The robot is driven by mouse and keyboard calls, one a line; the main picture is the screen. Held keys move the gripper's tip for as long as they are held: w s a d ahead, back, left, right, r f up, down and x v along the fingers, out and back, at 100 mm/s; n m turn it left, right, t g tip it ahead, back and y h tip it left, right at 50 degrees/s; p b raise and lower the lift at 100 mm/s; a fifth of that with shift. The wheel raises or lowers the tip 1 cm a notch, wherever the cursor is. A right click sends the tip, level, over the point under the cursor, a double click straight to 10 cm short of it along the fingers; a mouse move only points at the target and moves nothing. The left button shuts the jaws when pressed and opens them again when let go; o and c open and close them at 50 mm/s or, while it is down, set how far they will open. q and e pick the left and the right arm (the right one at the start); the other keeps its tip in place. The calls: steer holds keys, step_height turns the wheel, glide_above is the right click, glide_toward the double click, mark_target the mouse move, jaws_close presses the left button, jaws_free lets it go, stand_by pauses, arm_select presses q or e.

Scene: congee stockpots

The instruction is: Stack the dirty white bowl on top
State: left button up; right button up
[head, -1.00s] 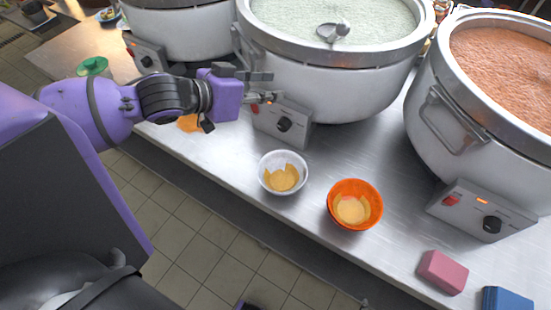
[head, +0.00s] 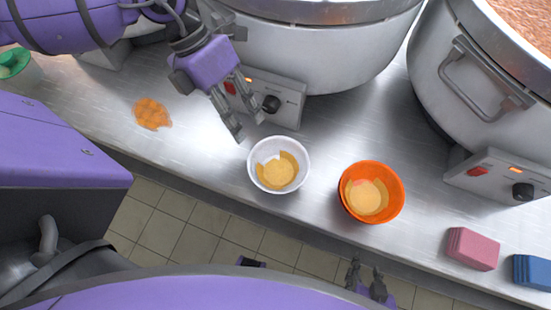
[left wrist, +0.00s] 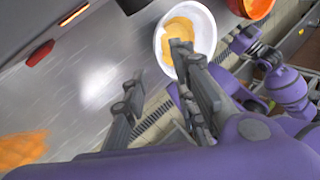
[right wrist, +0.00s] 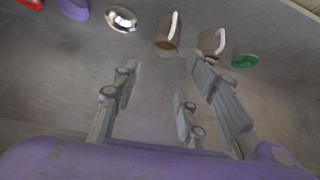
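The white bowl (head: 304,160), stained orange-yellow inside, stands upright on the steel counter. An orange bowl (head: 400,200) with similar residue stands apart to its right. In the left wrist view the white bowl (left wrist: 208,28) is at the top, just beyond the fingers, and the orange bowl (left wrist: 262,6) is cut off at the top right. My left gripper (head: 248,128) is open and empty, its fingers pointing down just up and left of the white bowl. My right gripper (head: 366,280) hangs low, off the counter's front edge; the right wrist view shows its fingers (right wrist: 150,95) apart and empty.
Large stockpots (head: 310,55) with control boxes (head: 265,98) line the counter's back. An orange spill (head: 152,114) lies to the left. A pink sponge (head: 473,249) and a blue sponge (head: 532,272) lie at the right. The right wrist view shows mugs (right wrist: 168,35) on a grey surface.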

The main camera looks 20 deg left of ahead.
arm_select(q)
steer(key=x, duration=0.7)
steer(key=shift+w+d+f+p, duration=0.15)
steer(key=shift+d+f+p, duration=0.1)
steer(key=shift+f+p, duration=0.05)
jaws_close()
